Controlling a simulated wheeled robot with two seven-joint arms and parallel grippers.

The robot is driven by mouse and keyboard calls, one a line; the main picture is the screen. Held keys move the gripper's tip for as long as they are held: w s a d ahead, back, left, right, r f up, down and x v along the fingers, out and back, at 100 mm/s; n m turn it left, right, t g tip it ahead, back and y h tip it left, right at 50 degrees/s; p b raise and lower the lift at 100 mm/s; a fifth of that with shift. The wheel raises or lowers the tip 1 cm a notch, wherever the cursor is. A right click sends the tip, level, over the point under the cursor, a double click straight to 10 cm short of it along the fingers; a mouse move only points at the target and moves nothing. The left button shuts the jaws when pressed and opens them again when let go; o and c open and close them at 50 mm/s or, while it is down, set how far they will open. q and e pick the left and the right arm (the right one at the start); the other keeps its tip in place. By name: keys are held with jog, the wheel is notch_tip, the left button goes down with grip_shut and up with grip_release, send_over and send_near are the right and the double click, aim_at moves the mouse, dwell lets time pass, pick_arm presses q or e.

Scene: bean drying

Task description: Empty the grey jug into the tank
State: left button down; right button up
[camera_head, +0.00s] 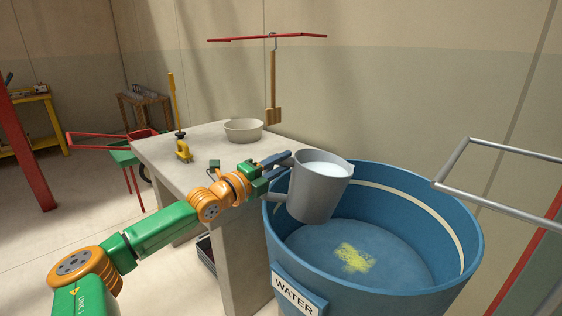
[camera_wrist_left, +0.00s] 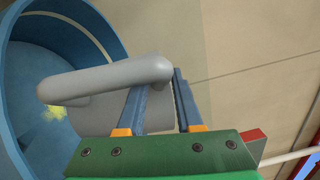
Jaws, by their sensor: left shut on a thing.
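The grey jug (camera_head: 318,192) is held over the left part of the blue tank's opening, slightly tilted, with white-looking liquid (camera_head: 325,170) near its rim. My left gripper (camera_head: 284,160) is shut on the jug's handle, which shows large in the left wrist view (camera_wrist_left: 105,78) between the two blue fingers. The blue tank (camera_head: 298,284) has a "WATER" label on its front. Its floor shows through the opening, with a yellow patch (camera_head: 353,257) on it. No stream from the jug is visible. My right gripper is not in view.
A concrete table (camera_head: 157,150) stands left of the tank, with a pale bowl (camera_head: 243,129) and a yellow tool (camera_head: 183,151) on it. A grey metal rail (camera_head: 490,148) reaches over the tank's right side. A red bar with a hanging wooden piece (camera_head: 273,115) is behind.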

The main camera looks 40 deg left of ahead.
pick_arm(q)
jog(key=shift+r, duration=0.2)
jog(key=shift+w+d+f+m+g+p, duration=0.1)
jog(key=shift+d+f+m+g+p, duration=0.2)
jog(key=shift+p, duration=0.8)
jog(key=shift+d+f+m+g+p, duration=0.1)
jog(key=shift+f+m+g+p, duration=0.2)
jog(key=shift+f+g+p, duration=0.45)
jog(key=shift+f, duration=0.1)
